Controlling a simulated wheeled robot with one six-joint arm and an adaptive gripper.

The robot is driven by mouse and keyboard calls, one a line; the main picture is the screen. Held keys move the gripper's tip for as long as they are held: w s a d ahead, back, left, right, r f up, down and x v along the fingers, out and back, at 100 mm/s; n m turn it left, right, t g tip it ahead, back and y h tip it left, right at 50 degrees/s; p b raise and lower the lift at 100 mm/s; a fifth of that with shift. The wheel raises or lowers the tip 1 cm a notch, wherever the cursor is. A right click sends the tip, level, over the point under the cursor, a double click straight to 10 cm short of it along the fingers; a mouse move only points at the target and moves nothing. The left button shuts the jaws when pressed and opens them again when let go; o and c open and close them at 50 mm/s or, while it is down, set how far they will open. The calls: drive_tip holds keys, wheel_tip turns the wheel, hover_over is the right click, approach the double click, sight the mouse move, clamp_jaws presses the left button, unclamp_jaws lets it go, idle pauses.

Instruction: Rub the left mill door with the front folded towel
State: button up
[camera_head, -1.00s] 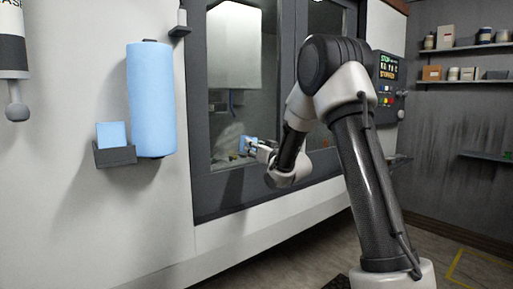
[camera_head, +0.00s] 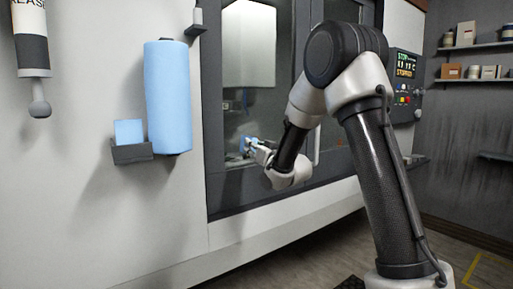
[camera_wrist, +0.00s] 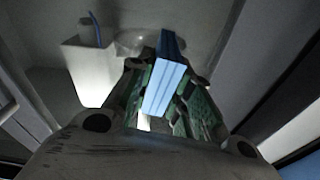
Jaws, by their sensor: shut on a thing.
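The left mill door (camera_head: 214,110) has a dark frame around a glass pane and stands in the middle of the head view. My gripper (camera_head: 252,146) is at the lower part of this pane, shut on a blue folded towel (camera_head: 243,143). In the wrist view, the towel (camera_wrist: 166,84) shows as a layered light-blue block between the green-lined fingers of my gripper (camera_wrist: 165,78). The towel is at the glass, but I cannot tell whether it touches it. My gripper hides part of the towel in the head view.
A blue roll (camera_head: 169,98) hangs on the white wall to the left. Beside it, a grey holder (camera_head: 132,153) carries another blue folded piece (camera_head: 129,131). A control panel (camera_head: 406,80) is right of my arm. Shelves (camera_head: 484,80) with containers line the right wall.

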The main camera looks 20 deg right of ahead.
drive_tip(key=shift+s+a, duration=0.75)
drive_tip(key=shift+a, duration=1.85)
drive_tip(key=shift+w+d+r, duration=0.65)
drive_tip(key=shift+w+d, duration=0.5)
drive_tip(key=shift+d, duration=2.35)
drive_tip(key=shift+w+d+r, duration=0.65)
drive_tip(key=shift+w+d, duration=0.45)
drive_tip(key=shift+d, duration=2.35)
drive_tip(key=s+a, duration=0.2)
drive_tip(key=a, duration=0.5)
drive_tip(key=s+a+r, duration=0.1)
drive_tip(key=s+a, duration=0.1)
drive_tip(key=a, duration=0.5)
drive_tip(key=shift+s+r, duration=0.2)
drive_tip(key=shift+s, duration=0.1)
drive_tip(key=shift+w+d, duration=0.65)
drive_tip(key=shift+d, duration=1.15)
drive_tip(key=shift+w+d, duration=0.6)
drive_tip(key=shift+d, duration=1.15)
drive_tip(key=shift+w+d, duration=0.65)
drive_tip(key=shift+d, duration=1.15)
drive_tip(key=shift+c, duration=0.2)
